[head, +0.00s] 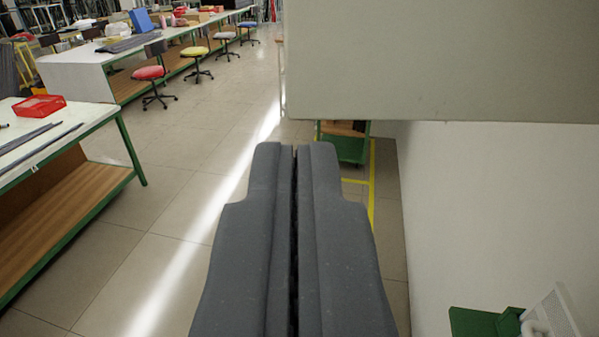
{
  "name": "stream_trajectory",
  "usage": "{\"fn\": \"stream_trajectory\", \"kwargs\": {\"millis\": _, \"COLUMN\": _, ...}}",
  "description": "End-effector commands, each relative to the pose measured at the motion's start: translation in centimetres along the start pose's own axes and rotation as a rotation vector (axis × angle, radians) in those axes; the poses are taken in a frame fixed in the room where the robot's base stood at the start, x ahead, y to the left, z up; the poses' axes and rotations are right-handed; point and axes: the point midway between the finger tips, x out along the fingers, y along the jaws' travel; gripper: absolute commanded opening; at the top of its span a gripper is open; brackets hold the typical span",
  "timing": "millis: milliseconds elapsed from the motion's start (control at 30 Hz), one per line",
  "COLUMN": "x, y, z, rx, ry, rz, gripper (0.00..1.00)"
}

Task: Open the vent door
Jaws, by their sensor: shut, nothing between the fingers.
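My gripper (294,152) is in the middle of the head view, pointing away from me. Its two dark grey fingers are shut side by side, with nothing held between them. A large plain grey-beige panel or box (440,60) fills the upper right, and its lower edge is above and right of the fingertips. I cannot tell whether it is the vent door; no handle or hinge shows on it. A small white slatted piece (556,312) at the bottom right is cut off by the frame.
A white wall (480,200) stands close on the right. A green item (484,322) is at its foot, and a green cart (346,146) stands ahead near yellow floor tape (372,185). A workbench (100,115) with a red basket (39,106) is left. Tiled floor (170,220) between is clear.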

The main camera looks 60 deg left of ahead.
Motion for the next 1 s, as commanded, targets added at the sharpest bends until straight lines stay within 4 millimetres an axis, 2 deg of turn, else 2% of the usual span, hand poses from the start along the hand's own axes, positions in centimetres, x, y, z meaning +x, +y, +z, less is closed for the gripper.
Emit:
{"fn": "stream_trajectory", "kwargs": {"millis": 300, "x": 6.1, "y": 0.0, "z": -0.1, "rx": 0.001, "ry": -0.004, "rz": 0.0, "gripper": 0.0}}
{"fn": "stream_trajectory", "kwargs": {"millis": 500, "x": 8.6, "y": 0.1, "z": -0.2, "rx": 0.0, "ry": -0.001, "rz": 0.002, "gripper": 0.0}}
{"fn": "stream_trajectory", "kwargs": {"millis": 700, "x": 9.8, "y": 0.1, "z": -0.1, "rx": 0.0, "ry": -0.001, "rz": 0.002, "gripper": 0.0}}
{"fn": "stream_trajectory", "kwargs": {"millis": 1000, "x": 9.9, "y": 0.0, "z": 0.0, "rx": 0.0, "ry": -0.001, "rz": 0.001, "gripper": 0.0}}
